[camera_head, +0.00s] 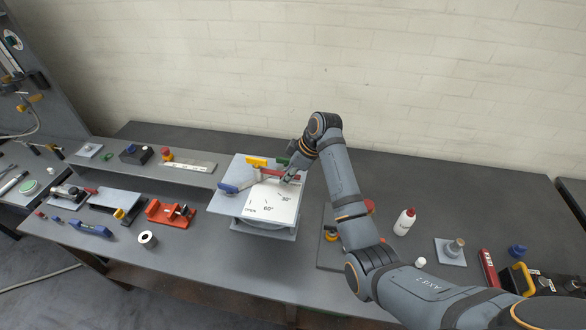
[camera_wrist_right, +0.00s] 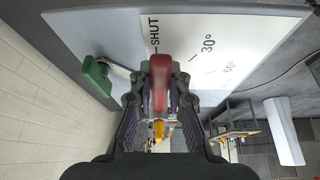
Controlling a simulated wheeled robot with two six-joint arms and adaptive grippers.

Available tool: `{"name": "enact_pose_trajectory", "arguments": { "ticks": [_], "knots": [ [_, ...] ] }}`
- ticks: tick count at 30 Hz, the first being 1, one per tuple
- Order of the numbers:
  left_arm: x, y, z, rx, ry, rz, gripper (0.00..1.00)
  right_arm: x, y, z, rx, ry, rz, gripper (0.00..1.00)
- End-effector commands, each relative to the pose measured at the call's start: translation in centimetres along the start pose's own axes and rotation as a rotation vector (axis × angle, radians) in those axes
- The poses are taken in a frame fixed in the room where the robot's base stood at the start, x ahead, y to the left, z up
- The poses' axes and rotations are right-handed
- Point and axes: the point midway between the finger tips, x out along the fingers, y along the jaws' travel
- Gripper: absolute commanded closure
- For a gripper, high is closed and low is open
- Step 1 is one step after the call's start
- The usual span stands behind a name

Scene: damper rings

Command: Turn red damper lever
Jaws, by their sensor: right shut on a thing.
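The red damper lever (camera_wrist_right: 160,75) shows in the right wrist view between the two fingers of my right gripper (camera_wrist_right: 160,95), which is shut on it. The lever lies by the SHUT mark of the printed scale (camera_wrist_right: 200,35), short of the 30° mark. In the head view the red lever (camera_head: 271,173) reaches across the top of the damper stand (camera_head: 229,206), partly hidden by my right gripper (camera_head: 291,174). The scale there shows 30°, 60° and an open mark. My left gripper is not in view.
Close by on the stand are a green handle (camera_head: 282,161), a yellow handle (camera_head: 257,162) and a blue handle (camera_head: 230,188). A white bottle (camera_head: 405,222) stands right. The bench behind the stand is clear.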

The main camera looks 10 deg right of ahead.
Motion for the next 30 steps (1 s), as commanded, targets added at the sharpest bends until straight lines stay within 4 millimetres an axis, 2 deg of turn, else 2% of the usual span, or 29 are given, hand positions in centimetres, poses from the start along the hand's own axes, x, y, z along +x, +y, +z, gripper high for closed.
{"name": "enact_pose_trajectory", "arguments": {
  "ticks": [2,3,8,19,30],
  "knots": [
    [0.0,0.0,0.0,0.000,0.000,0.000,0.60,0.0,-0.1,-0.3,-0.030,0.003,-0.013,1.00],
    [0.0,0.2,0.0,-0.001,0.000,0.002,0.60,0.1,-0.2,-0.3,-0.032,0.002,-0.014,0.80],
    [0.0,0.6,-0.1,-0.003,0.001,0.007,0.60,0.1,-0.1,-0.2,-0.029,0.001,-0.012,0.60],
    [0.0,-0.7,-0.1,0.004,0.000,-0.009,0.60,-0.1,-0.1,-0.2,-0.027,0.001,-0.012,0.60],
    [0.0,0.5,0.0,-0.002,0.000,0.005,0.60,-1.4,-0.1,-0.2,-0.027,0.000,-0.011,0.60]
  ]
}}
